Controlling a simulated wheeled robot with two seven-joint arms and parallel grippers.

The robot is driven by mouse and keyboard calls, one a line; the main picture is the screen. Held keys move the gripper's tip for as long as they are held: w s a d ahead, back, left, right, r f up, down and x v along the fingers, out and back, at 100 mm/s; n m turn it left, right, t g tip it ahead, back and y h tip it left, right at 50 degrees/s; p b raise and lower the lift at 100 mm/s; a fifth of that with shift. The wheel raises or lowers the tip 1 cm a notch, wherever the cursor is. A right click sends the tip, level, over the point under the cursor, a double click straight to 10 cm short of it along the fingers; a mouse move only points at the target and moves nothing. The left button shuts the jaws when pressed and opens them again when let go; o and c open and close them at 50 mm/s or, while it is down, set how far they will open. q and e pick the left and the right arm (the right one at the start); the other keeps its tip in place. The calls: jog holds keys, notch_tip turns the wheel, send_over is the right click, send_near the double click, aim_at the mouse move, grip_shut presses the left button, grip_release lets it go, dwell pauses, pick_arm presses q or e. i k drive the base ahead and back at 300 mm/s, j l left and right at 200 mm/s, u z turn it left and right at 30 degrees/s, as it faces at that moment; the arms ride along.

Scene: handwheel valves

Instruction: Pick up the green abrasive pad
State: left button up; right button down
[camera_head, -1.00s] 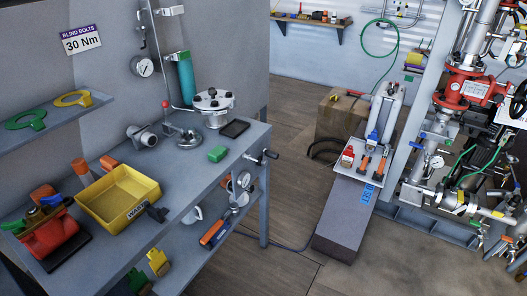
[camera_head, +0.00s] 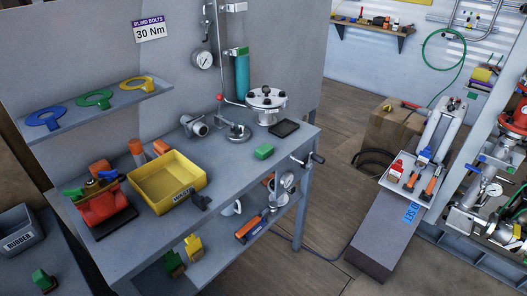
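A small green block that looks like the green abrasive pad (camera_head: 264,151) lies on the grey workbench (camera_head: 228,178). It is left of a black flat tray (camera_head: 284,128) and in front of the silver bolted flange (camera_head: 268,104). Neither of my grippers shows in this view. Nothing touches or covers the green block.
A yellow bin (camera_head: 168,182) and a red caddy of tools (camera_head: 100,202) stand on the bench's left part. A clamp (camera_head: 308,160) sticks out at its right edge. A grey rubber bin (camera_head: 18,230) is at far left. Open floor (camera_head: 335,190) lies right of the bench.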

aim_at(266, 150)
jog(key=i+l+u, duration=0.15)
jog(key=i, duration=0.3)
jog(key=i+l+u, duration=0.1)
jog(key=i+l, duration=0.2)
jog(key=i, duration=0.15)
jog(key=i+l+u, duration=0.15)
jog(key=i, duration=0.3)
jog(key=l, duration=0.1)
